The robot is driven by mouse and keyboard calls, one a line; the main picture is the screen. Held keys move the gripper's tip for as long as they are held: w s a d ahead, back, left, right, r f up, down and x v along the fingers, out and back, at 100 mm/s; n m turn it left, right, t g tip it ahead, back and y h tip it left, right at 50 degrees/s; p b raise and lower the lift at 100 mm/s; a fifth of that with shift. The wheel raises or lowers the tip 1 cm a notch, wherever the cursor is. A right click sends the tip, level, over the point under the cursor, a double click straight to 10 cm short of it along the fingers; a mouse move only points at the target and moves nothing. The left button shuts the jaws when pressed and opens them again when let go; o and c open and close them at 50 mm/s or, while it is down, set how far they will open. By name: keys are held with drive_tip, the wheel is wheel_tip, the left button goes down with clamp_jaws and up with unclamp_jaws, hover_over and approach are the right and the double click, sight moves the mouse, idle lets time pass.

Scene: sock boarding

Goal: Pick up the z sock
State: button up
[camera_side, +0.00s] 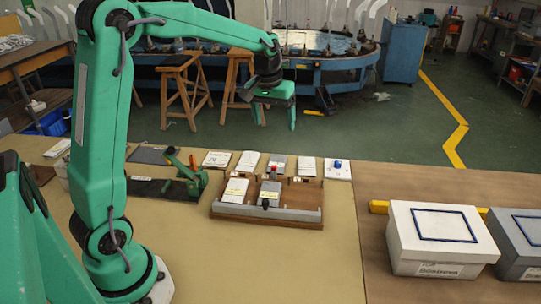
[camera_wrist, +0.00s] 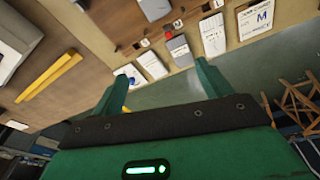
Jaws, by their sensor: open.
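A row of flat white and grey pieces lies behind the wooden tray in the side view. A white one with a dark letter (camera_side: 216,158) is at its left end. In the wrist view a white piece (camera_wrist: 255,18) bears a letter that looks like M. I cannot tell which piece is the z sock. My gripper (camera_side: 278,123) is open and empty, held high above and behind the row. In the wrist view its fingers (camera_wrist: 163,72) are spread, with the pieces beyond them.
The wooden tray (camera_side: 224,210) holds a white and a grey flat piece. A white card (camera_side: 340,175) with a blue knob lies at the row's right end. A small green device (camera_side: 192,181) stands left of the tray. A white box (camera_side: 440,262) and grey box (camera_side: 520,255) stand right.

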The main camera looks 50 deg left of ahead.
drive_tip(key=w+a+f+n+g, duration=0.1)
drive_tip(key=w+a+f+n, duration=0.1)
drive_tip(key=w+a+f, duration=0.3)
drive_tip(key=n+g, duration=0.1)
hover_over(277, 163)
wheel_tip(277, 163, down, 9)
drive_tip(key=shift+s+r, duration=0.1)
drive_tip(key=shift+r, duration=0.05)
drive_tip(key=shift+f, duration=1.3)
drive_tip(key=shift+f, duration=2.55)
drive_tip(key=c, duration=1.1)
